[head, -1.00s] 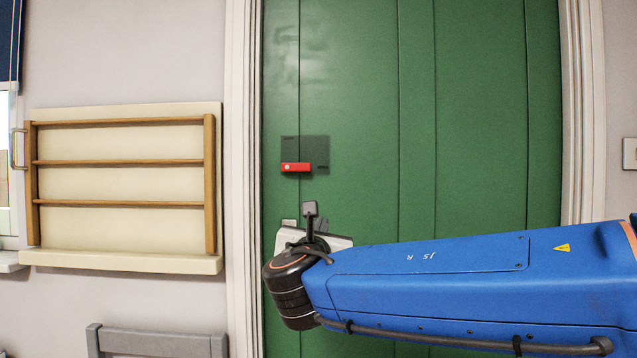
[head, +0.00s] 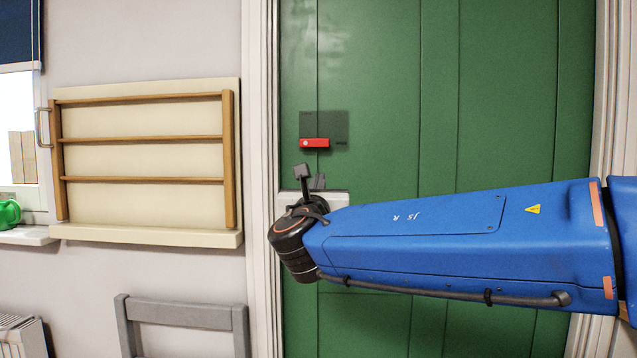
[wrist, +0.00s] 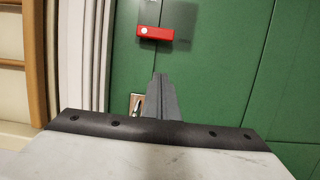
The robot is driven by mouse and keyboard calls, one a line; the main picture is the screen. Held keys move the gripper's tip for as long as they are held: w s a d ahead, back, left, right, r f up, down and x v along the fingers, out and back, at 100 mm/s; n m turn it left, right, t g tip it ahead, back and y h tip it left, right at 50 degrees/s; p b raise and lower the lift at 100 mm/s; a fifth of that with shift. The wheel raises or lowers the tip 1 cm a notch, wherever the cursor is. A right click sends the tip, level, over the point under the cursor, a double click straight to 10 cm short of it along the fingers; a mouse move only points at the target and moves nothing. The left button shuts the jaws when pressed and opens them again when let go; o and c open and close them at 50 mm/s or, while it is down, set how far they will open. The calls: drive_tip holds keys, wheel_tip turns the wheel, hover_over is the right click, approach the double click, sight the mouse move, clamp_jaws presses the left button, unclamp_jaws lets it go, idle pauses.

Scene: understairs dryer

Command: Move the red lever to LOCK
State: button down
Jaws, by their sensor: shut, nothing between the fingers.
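The red lever (head: 315,143) lies level on a dark grey plate (head: 340,128) on the green door (head: 400,90). A pale round spot marks its left end. It also shows near the top of the wrist view (wrist: 155,33). My gripper (wrist: 160,78) is shut and empty, its fingers pointing at the door below the lever and apart from it. In the head view my gripper (head: 317,181) is partly hidden behind my wrist. Lettering on the plate is too small to read, so I cannot tell where LOCK is.
A metal handle or latch (wrist: 136,103) is on the door just left of my fingers. The white door frame (head: 261,150) stands to the left. A wooden wall rack (head: 145,140) and a grey chair (head: 185,312) are further left. The door right of the lever is clear.

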sight(315, 143)
drive_tip(key=w+r, duration=0.2)
drive_tip(key=w, duration=0.1)
drive_tip(key=w+r, duration=0.3)
drive_tip(key=shift+w+d+r, duration=0.15)
drive_tip(key=shift+w+r, duration=0.05)
drive_tip(key=shift+r, duration=0.05)
